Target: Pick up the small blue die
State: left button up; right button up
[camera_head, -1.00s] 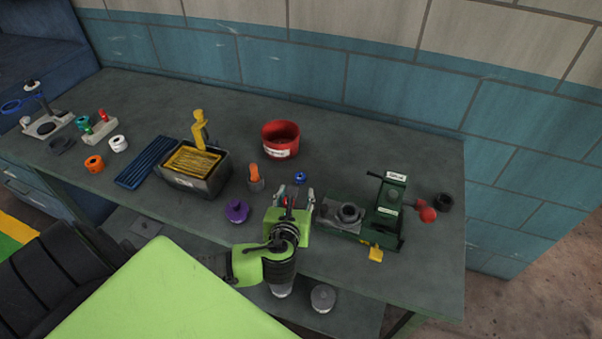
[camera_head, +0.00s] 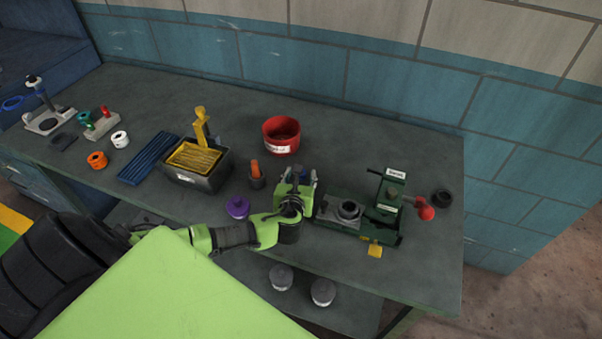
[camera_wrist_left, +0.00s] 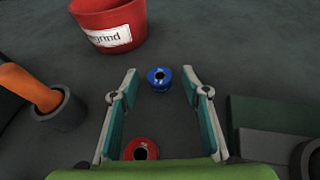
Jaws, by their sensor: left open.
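The small blue die (camera_wrist_left: 159,79), a round piece with a dark hole, lies on the bench in the left wrist view. It sits between the fingertips of my left gripper (camera_wrist_left: 159,72), with a gap on each side. The gripper is open and empty. A similar red piece (camera_wrist_left: 141,149) lies lower, between the fingers near the palm, partly cut off by the green gripper body. In the head view my left gripper (camera_head: 297,174) is over the bench and hides the blue die. My right gripper is not in view.
A red bin (camera_head: 281,136) stands behind my gripper. An orange-handled tool in a dark holder (camera_head: 257,181) and a purple knob (camera_head: 238,207) are to the left. A green machine (camera_head: 384,222) stands close on the right.

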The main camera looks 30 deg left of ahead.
pick_arm(q)
jog(key=shift+w, duration=0.1)
grip_shut()
jog(key=shift+r, duration=0.1)
dwell(0.3)
